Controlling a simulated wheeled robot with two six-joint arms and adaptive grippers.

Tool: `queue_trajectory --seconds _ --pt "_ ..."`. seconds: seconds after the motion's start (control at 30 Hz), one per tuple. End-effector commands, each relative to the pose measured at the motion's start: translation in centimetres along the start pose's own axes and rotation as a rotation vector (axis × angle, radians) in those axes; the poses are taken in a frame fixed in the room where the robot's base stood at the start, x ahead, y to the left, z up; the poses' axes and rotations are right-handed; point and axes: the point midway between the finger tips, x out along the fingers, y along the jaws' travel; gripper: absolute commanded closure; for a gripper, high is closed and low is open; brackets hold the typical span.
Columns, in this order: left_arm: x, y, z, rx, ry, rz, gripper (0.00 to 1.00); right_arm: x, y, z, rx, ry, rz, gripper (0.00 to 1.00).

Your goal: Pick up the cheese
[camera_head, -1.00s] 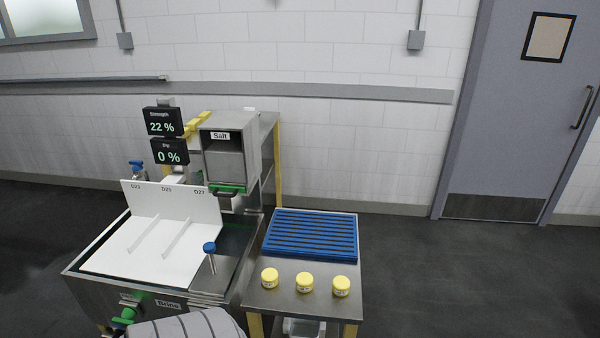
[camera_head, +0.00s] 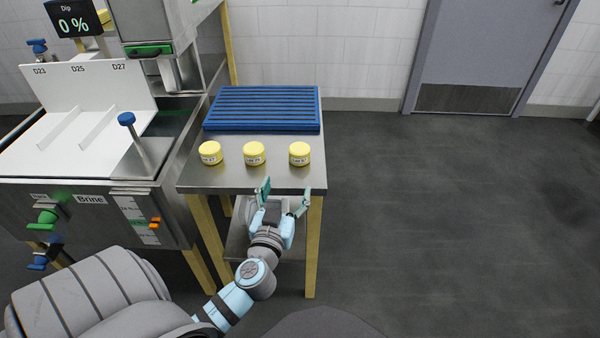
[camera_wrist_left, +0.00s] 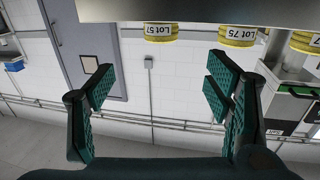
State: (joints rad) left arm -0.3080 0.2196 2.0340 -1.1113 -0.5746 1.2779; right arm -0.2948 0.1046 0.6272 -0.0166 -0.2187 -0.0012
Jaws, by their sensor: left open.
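Three round yellow cheeses stand in a row near the front of the steel table: a left one (camera_head: 210,153), a middle one (camera_head: 254,153) and a right one (camera_head: 299,153). The left wrist view is upside down and shows the cheese labelled "Lot 57" (camera_wrist_left: 160,32), the one labelled "Lot 75" (camera_wrist_left: 237,35) and part of a third (camera_wrist_left: 304,42). My left gripper (camera_head: 283,196) is open and empty at the table's front edge, short of the middle and right cheeses. Its fingers (camera_wrist_left: 160,90) are spread wide in the wrist view. My right gripper is out of view.
A blue slatted rack (camera_head: 263,108) lies behind the cheeses on the table (camera_head: 200,178). The brine tank (camera_head: 90,200) stands close on the left, with a blue-knobbed rod (camera_head: 127,119). The floor to the right is clear.

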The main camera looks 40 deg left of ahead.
Motion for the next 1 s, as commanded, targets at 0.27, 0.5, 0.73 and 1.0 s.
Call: queue_trajectory --seconds 0.27,0.5,0.73,1.0 --pt "6.8 0.1 -1.2 -0.007 0.016 0.0 0.28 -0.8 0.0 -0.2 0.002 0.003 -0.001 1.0" --pt "10.4 0.0 -0.7 -0.005 0.013 0.001 0.28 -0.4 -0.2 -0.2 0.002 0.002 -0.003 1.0" --pt "13.9 0.0 -0.5 -0.006 0.011 0.003 0.28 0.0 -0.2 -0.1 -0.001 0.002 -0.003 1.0" --pt "13.9 0.0 -0.5 -0.006 0.011 0.004 0.42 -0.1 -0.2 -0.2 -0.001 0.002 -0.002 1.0"
